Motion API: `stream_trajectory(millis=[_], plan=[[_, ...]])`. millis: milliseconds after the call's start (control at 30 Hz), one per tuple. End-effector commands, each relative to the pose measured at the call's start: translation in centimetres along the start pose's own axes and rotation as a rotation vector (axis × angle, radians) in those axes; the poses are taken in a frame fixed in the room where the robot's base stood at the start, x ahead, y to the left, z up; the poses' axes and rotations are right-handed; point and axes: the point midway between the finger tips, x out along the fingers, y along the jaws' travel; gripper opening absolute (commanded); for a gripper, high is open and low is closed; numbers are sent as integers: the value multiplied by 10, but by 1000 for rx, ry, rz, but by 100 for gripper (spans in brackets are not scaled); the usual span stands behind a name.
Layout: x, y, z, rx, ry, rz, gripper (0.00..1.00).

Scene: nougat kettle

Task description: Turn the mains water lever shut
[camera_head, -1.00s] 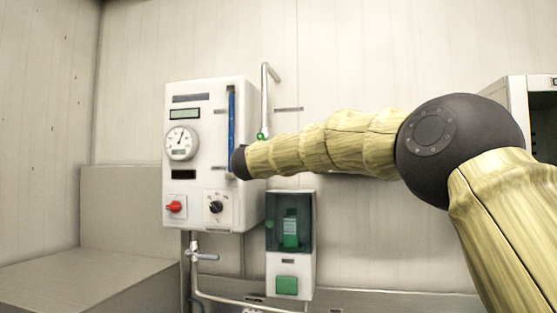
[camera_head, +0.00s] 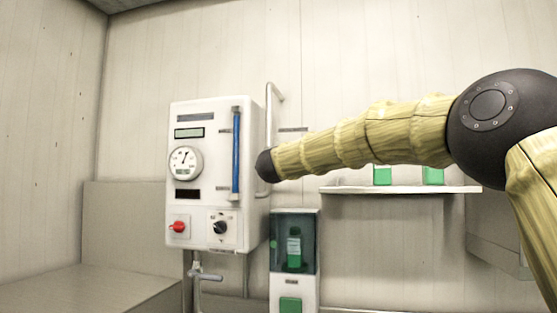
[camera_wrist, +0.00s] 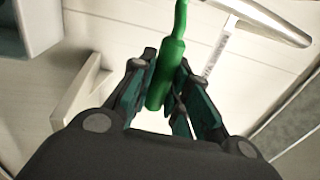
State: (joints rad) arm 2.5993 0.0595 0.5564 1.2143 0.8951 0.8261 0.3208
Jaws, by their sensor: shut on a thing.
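In the wrist view a green lever (camera_wrist: 166,72) with a thick rounded grip runs up between the fingers of my gripper (camera_wrist: 163,85). The fingers are shut on that grip. A pale pipe (camera_wrist: 262,18) passes close by at upper right. In the head view the dark wrist end of my arm is beside the right side of the white control box (camera_head: 196,222). The gripper and green lever are hidden there. A thin pipe (camera_head: 269,110) rises behind my wrist. A separate grey lever (camera_head: 211,277) sits on pipework below the box, away from my arm.
A green-and-white dispenser (camera_head: 294,262) hangs just below my forearm. A wall shelf (camera_head: 400,189) with green containers is behind the arm at right. The box carries a gauge (camera_head: 185,163), a red knob (camera_head: 178,227) and a blue tube (camera_head: 236,150).

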Motion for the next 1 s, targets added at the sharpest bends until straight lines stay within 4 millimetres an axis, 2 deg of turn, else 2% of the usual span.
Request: stream_trajectory(millis=[200, 567, 600, 633, 1000], plan=[[3, -3, -12, -29, 7, -1, 0], [4, -4, -13, -31, 8, -2, 0], [4, -4, -13, -30, 8, -3, 25], [4, -4, -13, -30, 8, -3, 27], [1, -4, -12, -30, 7, -2, 27]])
